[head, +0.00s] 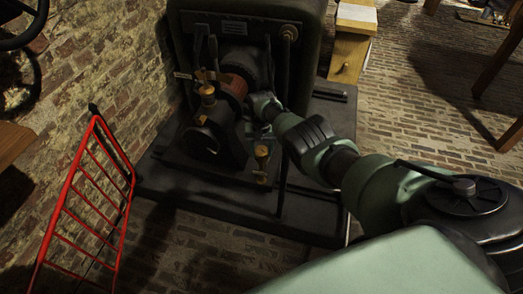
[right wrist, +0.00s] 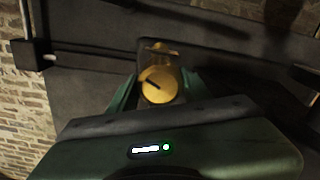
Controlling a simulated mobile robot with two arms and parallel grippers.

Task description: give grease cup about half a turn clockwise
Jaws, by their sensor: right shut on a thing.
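The grease cup (right wrist: 157,86) shows in the right wrist view as a round brass cap with a short dark mark on its face. The green fingers of my right gripper (right wrist: 159,92) stand on both sides of it and are shut on it. In the head view my right gripper (head: 264,108) reaches in from the right to the front of the dark machine (head: 190,140); its fingertips are small and dark there. Brass cups show to its left (head: 207,92) and just below it (head: 262,151); I cannot tell from the head view which is held. My left gripper is not in view.
The machine stands on a dark base plate (head: 180,182) beside a brick wall (head: 75,60). A red metal rack (head: 88,200) stands at the left. A wooden cabinet (head: 350,50) is behind at the right. The brick floor (head: 400,110) at the right is mostly clear.

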